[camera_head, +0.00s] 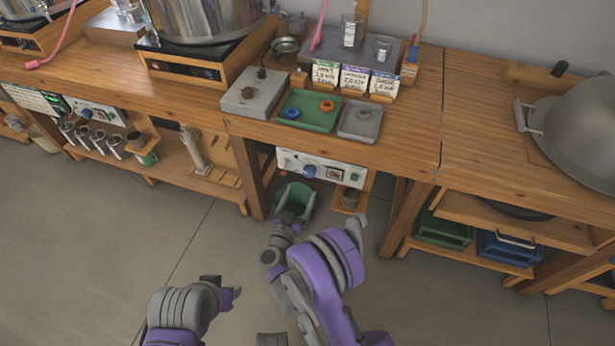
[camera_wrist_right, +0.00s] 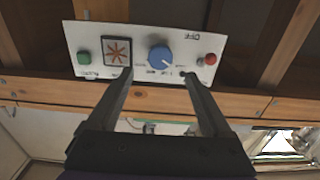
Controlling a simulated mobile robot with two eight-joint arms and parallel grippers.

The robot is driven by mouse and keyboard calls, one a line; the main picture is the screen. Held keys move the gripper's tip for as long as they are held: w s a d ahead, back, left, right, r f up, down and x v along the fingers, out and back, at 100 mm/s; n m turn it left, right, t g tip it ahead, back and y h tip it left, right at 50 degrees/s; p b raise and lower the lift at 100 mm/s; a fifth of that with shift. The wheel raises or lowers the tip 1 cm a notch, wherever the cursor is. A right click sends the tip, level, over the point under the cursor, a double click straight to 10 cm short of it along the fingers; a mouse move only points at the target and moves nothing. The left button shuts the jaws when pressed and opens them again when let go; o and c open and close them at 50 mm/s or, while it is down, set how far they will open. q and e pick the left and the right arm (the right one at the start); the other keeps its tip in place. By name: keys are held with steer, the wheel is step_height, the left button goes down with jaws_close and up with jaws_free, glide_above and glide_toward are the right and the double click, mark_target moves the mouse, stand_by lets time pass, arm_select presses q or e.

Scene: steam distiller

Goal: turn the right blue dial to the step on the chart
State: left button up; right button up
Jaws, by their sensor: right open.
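The right blue dial (camera_head: 309,171) sits on a white control panel (camera_head: 339,175) under the front edge of the wooden bench. In the right wrist view the dial (camera_wrist_right: 160,57) appears upside down, between a patterned square and a red button. My right gripper (camera_head: 286,229) is below and in front of the panel. In the wrist view its two fingers (camera_wrist_right: 158,75) are apart, their tips either side of the dial's lower edge, with nothing between them. My left arm (camera_head: 190,308) is low at the left; its fingers are not clear. Small written cards (camera_head: 354,79) stand on the bench; their text is unreadable.
Another white panel with a blue dial (camera_head: 88,114) is farther left. A green bin (camera_head: 295,199) stands below the right panel. A green tray (camera_head: 311,109) and grey boxes are on the bench above. The floor in front is clear.

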mark_target(308, 174)
steer(key=x, duration=0.8)
steer(key=shift+w, duration=0.1)
jaws_close()
